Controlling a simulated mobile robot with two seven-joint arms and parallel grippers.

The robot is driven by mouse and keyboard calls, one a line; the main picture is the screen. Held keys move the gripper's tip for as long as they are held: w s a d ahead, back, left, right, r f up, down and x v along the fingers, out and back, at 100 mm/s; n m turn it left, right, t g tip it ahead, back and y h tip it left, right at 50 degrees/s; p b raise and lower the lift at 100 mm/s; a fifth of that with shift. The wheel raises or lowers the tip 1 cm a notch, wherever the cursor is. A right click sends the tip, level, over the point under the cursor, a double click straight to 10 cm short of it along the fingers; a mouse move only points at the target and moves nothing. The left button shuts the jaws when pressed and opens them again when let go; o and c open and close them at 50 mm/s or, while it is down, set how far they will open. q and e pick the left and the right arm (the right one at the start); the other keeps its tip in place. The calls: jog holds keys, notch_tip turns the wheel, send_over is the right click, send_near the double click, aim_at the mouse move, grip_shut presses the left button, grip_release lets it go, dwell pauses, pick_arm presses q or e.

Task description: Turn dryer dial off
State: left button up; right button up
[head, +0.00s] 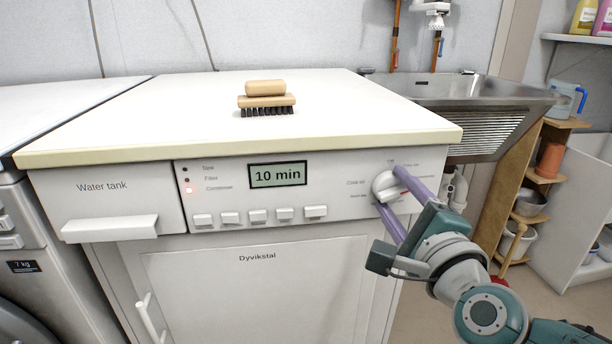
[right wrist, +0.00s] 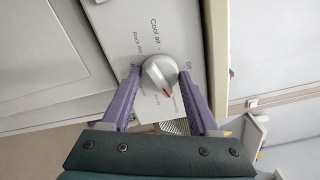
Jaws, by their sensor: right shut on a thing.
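The dryer (head: 265,255) has a front panel with a white round dial (head: 384,187) at its right end. Labels around the dial include "Cool air", and the display (head: 278,174) reads "10 min". My right gripper (head: 388,190) has its purple fingers on either side of the dial and is shut on it. In the right wrist view, the dial (right wrist: 160,72) sits between the fingertips, with its red mark toward the lower right of the knob. My left gripper is not in view.
A wooden brush (head: 266,101) with a wooden block on it lies on the dryer top (head: 340,110). A metal sink (head: 470,90) stands to the right, beside wooden shelves (head: 515,200) with pots. Another machine (head: 25,200) stands at the left.

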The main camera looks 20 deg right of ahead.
jog(key=n+p, duration=0.1)
jog(key=n, duration=0.6)
jog(key=shift+p, duration=0.35)
jog(key=n, duration=0.4)
jog(key=shift+p, duration=0.35)
jog(key=shift+n+p, duration=0.3)
jog(key=shift+n, duration=1.3)
jog(key=o, duration=1.4)
jog(key=shift+s, duration=0.1)
